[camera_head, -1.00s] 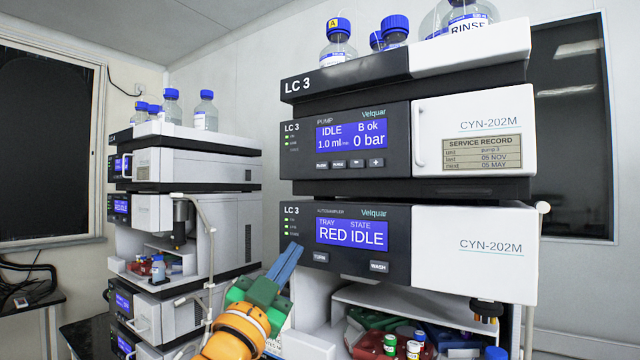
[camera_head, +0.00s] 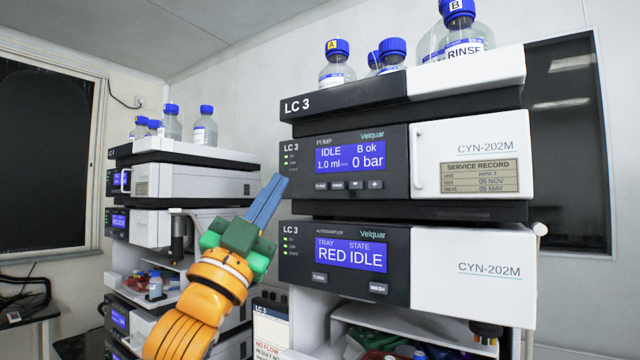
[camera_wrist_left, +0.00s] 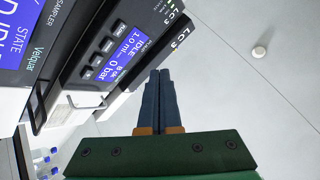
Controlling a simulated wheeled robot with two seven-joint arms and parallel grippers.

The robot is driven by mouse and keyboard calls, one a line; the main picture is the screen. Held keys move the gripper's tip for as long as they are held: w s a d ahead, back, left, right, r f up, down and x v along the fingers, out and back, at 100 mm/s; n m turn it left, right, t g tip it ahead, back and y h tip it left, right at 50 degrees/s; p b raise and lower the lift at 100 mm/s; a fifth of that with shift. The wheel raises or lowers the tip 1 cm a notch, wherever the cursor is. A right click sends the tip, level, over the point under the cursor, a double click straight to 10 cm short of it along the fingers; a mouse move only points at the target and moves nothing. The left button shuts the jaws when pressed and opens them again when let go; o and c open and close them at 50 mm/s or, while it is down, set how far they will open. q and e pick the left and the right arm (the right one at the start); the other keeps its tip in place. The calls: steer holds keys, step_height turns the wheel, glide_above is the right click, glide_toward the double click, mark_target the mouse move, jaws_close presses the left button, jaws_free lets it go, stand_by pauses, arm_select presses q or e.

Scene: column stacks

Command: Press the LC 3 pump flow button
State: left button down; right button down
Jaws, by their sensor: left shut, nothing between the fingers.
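The LC 3 pump module (camera_head: 300,182) has a dark front with a blue screen reading IDLE, B ok, 1.0 ml and 0 bar. A row of small buttons sits under the screen; the leftmost button (camera_head: 321,185) seems to read FLOW, though the print is tiny. The button row (camera_wrist_left: 107,46) also shows in the wrist view. My left gripper (camera_head: 278,183) is shut and empty, with blue fingers pointing up and right. Its fingertips appear just left of the pump's lower left corner; their depth gap to the panel is unclear. The fingers (camera_wrist_left: 160,78) also show in the wrist view.
The LC 3 autosampler (camera_head: 299,262) sits below the pump, with TURN and WASH buttons. Bottles (camera_head: 337,72) stand on top of the stack. A white door with a handle (camera_head: 418,160) is right of the pump panel. Another instrument stack (camera_head: 190,180) stands at left.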

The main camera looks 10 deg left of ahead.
mark_target(322, 186)
arm_select(q)
steer(key=w+d+p, duration=0.1)
steer(key=w, duration=0.1)
steer(key=w+p, duration=0.1)
steer(key=w, duration=0.1)
steer(key=w+d+p, duration=0.1)
steer(key=w+p, duration=0.1)
steer(key=w, duration=0.1)
steer(key=shift+d, duration=0.35)
stand_by(1.6)
steer(key=shift+w+d+r+p, duration=0.1)
steer(key=shift+w+p, duration=0.1)
steer(key=shift+p, duration=0.25)
steer(key=shift+w, duration=0.15)
